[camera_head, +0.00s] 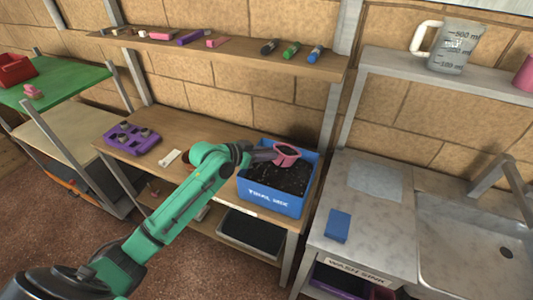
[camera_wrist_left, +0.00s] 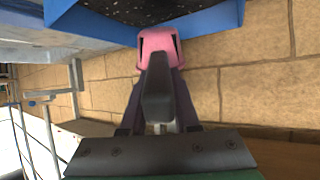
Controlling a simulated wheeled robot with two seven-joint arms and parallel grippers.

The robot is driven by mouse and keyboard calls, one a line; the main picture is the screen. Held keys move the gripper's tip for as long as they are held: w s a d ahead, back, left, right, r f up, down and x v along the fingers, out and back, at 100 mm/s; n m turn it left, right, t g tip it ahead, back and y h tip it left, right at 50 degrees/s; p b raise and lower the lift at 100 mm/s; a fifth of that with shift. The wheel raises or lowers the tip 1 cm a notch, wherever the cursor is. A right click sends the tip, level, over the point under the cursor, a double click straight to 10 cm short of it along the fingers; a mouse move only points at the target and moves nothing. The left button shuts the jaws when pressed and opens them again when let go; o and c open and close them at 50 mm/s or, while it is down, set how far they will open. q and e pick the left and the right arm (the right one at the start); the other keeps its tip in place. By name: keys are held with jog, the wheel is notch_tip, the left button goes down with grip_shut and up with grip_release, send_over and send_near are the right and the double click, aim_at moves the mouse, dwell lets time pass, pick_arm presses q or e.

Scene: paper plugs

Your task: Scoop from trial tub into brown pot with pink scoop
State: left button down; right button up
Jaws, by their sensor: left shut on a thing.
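The blue trial tub (camera_head: 268,199) stands on the wooden bench, with dark, speckled mix inside. My left gripper (camera_head: 262,155) is shut on the pink scoop (camera_head: 286,153) and holds it over the back part of the tub. In the left wrist view the pink scoop (camera_wrist_left: 160,42) shows beyond the dark fingers, with the tub's blue wall (camera_wrist_left: 215,22) and dark mix behind it. I cannot tell whether the scoop holds any mix. I cannot make out a brown pot in either view. My right gripper is not in view.
A purple tray (camera_head: 115,138) with several small grey things sits left on the bench, near a white strip (camera_head: 170,157). A shelf (camera_head: 240,54) with markers runs above.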

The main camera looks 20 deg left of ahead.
aim_at(257, 152)
pick_arm(q)
notch_tip(257, 152, up, 2)
jog(key=shift+p, duration=0.45)
jog(key=shift+s+a+f, duration=0.1)
jog(key=shift+f, duration=0.1)
jog(key=t+b, duration=0.1)
jog(key=b, duration=0.3)
jog(key=s+a+t+h+b, duration=0.1)
jog(key=b, duration=0.2)
jog(key=s+t+h+b, duration=0.1)
jog(key=b, duration=0.3)
jog(key=shift+s+a+f+t+b, duration=0.2)
jog(key=shift+s+a+t+b, duration=0.05)
jog(key=shift+a+t+b, duration=0.05)
jog(key=shift+s+a+r+h+b, duration=0.1)
jog(key=shift+r+h+b, duration=0.15)
jog(key=shift+b, duration=0.25)
jog(key=shift+r, duration=0.1)
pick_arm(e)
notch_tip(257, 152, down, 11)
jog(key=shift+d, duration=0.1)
